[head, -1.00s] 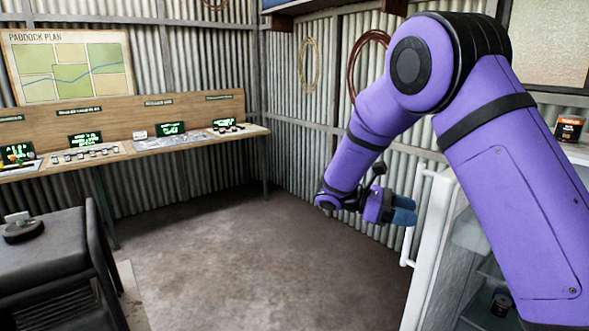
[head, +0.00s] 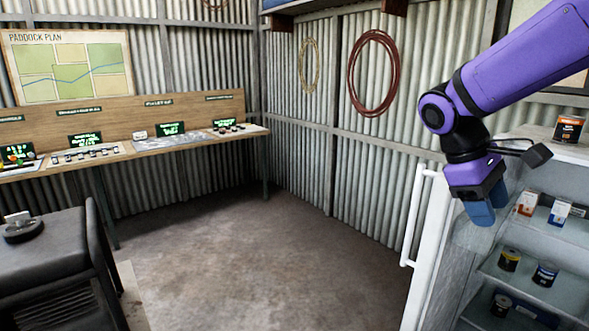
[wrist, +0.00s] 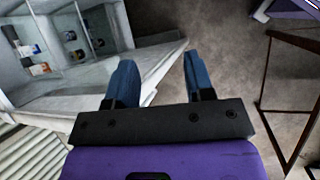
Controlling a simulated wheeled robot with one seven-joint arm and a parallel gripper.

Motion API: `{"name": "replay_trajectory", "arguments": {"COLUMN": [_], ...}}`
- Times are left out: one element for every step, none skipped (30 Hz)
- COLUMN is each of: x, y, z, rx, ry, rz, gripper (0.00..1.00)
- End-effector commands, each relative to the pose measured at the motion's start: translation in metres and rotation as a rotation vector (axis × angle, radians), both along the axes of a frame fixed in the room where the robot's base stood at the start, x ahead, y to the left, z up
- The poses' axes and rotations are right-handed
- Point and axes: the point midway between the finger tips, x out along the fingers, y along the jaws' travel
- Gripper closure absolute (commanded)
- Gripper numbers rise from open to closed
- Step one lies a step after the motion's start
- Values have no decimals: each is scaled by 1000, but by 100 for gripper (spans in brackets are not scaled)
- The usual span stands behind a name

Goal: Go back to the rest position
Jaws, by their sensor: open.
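My gripper (head: 482,208) hangs with its blue fingers pointing down, at the right of the head view, in front of an open white fridge-like cabinet. In the wrist view my gripper (wrist: 160,85) shows two blue fingers well apart with nothing between them. The white cabinet door (head: 432,245), with a long vertical white handle (head: 411,225), stands open left of the shelves. In the wrist view the door's edge (wrist: 165,65) passes behind the left finger. I cannot tell whether anything touches the door.
Cabinet shelves (head: 530,268) hold small boxes (head: 527,203) and several cans (head: 545,274). An orange-and-black can (head: 568,129) stands on top. A dark cart (head: 50,255) is at left. The middle floor (head: 255,255) is clear.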

Motion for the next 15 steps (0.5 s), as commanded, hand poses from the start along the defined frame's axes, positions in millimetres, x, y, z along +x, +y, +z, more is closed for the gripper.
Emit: {"name": "replay_trajectory", "arguments": {"x": [-11,-17,-25,-31,-37,-44,-50,-55,-62,-68,-73,-80,-85,-90,-96], "y": [-2,-2,-2,-2,-2,-1,0,0,1,2,3,4,5,5,7], "z": [5,7,10,11,13,15,16,18,20,21,22,23,24,25,26], "rx": [34,54,81,102,122,148,166,187,213,232,251,276,295,313,338], "ry": [-50,-78,-118,-145,-175,-214,-242,-272,-310,-340,-368,-407,-437,-466,-505], "rz": [-29,-46,-67,-85,-101,-125,-142,-159,-182,-199,-217,-241,-259,-277,-301], "gripper": [52,52,52,52,52,52,52,52,52,52,52,52,52,52,52]}}
